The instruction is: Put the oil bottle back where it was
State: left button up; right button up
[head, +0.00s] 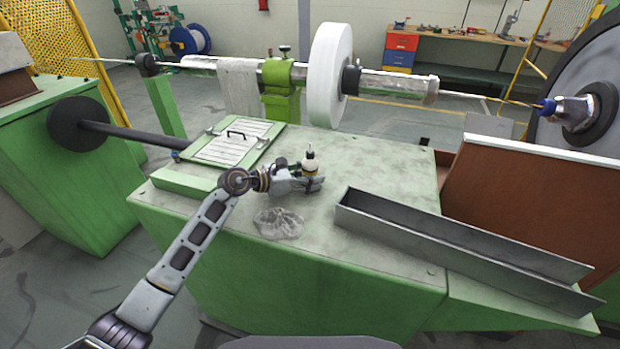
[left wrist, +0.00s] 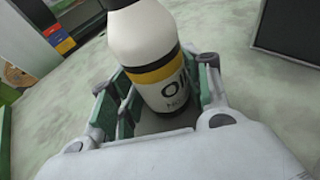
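The oil bottle (head: 310,164) is white with a dark cap and stands upright above the green machine's flat top. In the left wrist view the bottle (left wrist: 165,75) shows a yellow and black band and the letters "OI". My left gripper (head: 312,183) is around the lower part of the bottle. In the left wrist view its fingers (left wrist: 165,95) lie close against both sides of it, and it looks shut on the bottle. Whether the bottle's base touches the surface is hidden by the gripper. My right gripper is not in view.
A crumpled clear rag or bag (head: 279,223) lies in front of the gripper. A long grey metal tray (head: 440,243) lies to the right. A hatch plate with a black handle (head: 232,143) is at the left. A white spool (head: 330,75) and shaft stand behind.

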pick_arm(q)
jog(key=shift+s+f, duration=0.2)
jog(key=shift+f, duration=0.45)
jog(key=shift+s+f, duration=0.15)
jog(key=shift+f, duration=0.5)
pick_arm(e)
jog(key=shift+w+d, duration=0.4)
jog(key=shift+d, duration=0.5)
pick_arm(q)
jog(key=shift+s+a+r, duration=0.25)
jog(key=shift+a, duration=0.15)
jog(key=v, duration=0.4)
jog(key=shift+w+r, duration=0.3)
jog(key=shift+s+a+r, duration=0.3)
jog(key=shift+a+r, duration=0.25)
jog(key=shift+a, duration=0.05)
jog(key=shift+s+a+r, duration=0.3)
jog(key=shift+a+r, duration=0.25)
jog(key=shift+r, duration=0.1)
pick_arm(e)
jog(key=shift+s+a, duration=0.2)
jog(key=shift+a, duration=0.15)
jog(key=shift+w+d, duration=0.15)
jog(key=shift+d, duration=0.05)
